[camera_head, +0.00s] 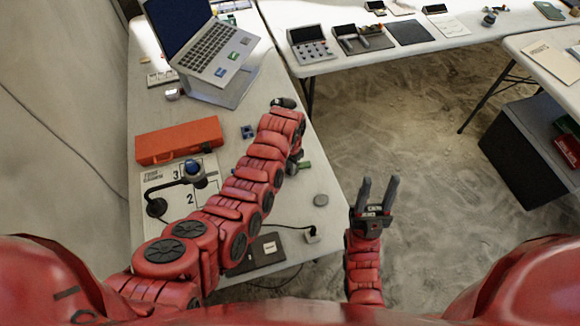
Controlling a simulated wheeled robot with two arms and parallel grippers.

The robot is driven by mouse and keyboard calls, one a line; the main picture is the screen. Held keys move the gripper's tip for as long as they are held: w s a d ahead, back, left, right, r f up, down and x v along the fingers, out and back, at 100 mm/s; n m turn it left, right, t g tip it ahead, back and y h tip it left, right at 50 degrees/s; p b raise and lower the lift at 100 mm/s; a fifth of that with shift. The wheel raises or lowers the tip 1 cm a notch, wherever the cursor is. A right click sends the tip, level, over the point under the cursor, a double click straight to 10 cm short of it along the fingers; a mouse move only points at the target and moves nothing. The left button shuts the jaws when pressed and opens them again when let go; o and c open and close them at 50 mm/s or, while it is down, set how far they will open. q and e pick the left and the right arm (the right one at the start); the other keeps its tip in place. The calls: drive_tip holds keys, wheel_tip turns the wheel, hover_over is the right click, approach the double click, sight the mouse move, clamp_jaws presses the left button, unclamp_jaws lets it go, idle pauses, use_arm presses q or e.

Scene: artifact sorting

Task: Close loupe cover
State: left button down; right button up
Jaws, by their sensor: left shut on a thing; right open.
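The loupe (193,172) stands over the numbered white mat (149,181) at the left of the table. My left arm reaches across the table just right of the loupe and bends near the middle. My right gripper (377,190) is open and empty, fingers apart and pointing away, beyond the table's right edge above the floor.
A closed orange case (179,141) lies behind the mat. A laptop (215,52) on a stand is further back.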

use_arm(q)
drive_tip(key=shift+w+a+m, duration=0.1)
drive_tip(key=shift+m, duration=0.5)
idle(1.1)
drive_tip(key=c, duration=0.8)
unclamp_jaws()
drive_tip(key=shift+c, duration=0.2)
drive_tip(key=shift+r, duration=0.1)
wheel_tip(320, 180, up, 6)
drive_tip(key=shift+f+b, duration=0.15)
drive_tip(key=shift+b, duration=0.9)
wheel_tip(320, 180, up, 12)
drive_tip(key=p, duration=0.6)
drive_tip(key=shift+f+p, duration=0.25)
drive_tip(key=shift+p, duration=0.05)
